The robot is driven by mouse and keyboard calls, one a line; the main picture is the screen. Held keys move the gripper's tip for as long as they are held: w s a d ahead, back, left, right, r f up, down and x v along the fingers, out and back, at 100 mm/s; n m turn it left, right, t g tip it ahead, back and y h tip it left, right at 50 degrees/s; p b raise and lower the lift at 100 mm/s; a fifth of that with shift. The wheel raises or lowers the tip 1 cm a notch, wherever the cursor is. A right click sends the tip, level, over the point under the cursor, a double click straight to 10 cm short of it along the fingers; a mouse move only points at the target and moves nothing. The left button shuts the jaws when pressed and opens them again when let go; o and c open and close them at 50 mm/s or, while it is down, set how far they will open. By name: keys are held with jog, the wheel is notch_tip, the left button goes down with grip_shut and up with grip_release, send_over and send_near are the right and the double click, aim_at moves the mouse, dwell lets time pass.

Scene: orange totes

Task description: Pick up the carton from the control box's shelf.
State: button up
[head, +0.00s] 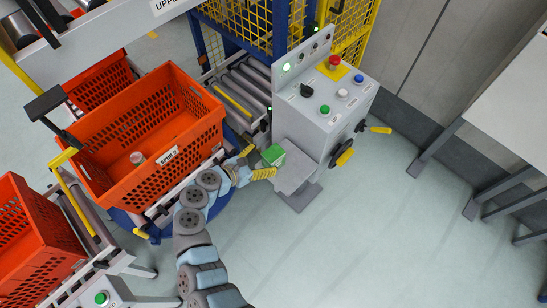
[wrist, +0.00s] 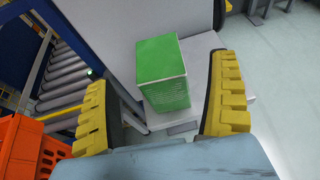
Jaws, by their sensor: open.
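The green carton (head: 273,155) stands on the small grey shelf (head: 294,174) at the front of the control box (head: 322,105). In the wrist view the carton (wrist: 162,72) stands upright on the shelf (wrist: 196,48), ahead of my fingertips. My gripper (head: 256,162) is beside the shelf's left end, close to the carton. In the wrist view my gripper (wrist: 165,105) is open, with one yellow finger left of the carton and one right of it. Both fingers look apart from the carton, and nothing is held.
Another orange tote (head: 35,235) is at the lower left. Yellow-handled cranks (head: 345,157) stick out at the control box's right. The floor to the lower right is clear.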

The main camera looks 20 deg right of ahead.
aim_at(268, 157)
jog(key=shift+p+x, duration=0.5)
jog(key=shift+x, duration=2.25)
jog(key=shift+a+f, duration=0.15)
jog(key=shift+f, duration=0.1)
jog(key=c, duration=1.3)
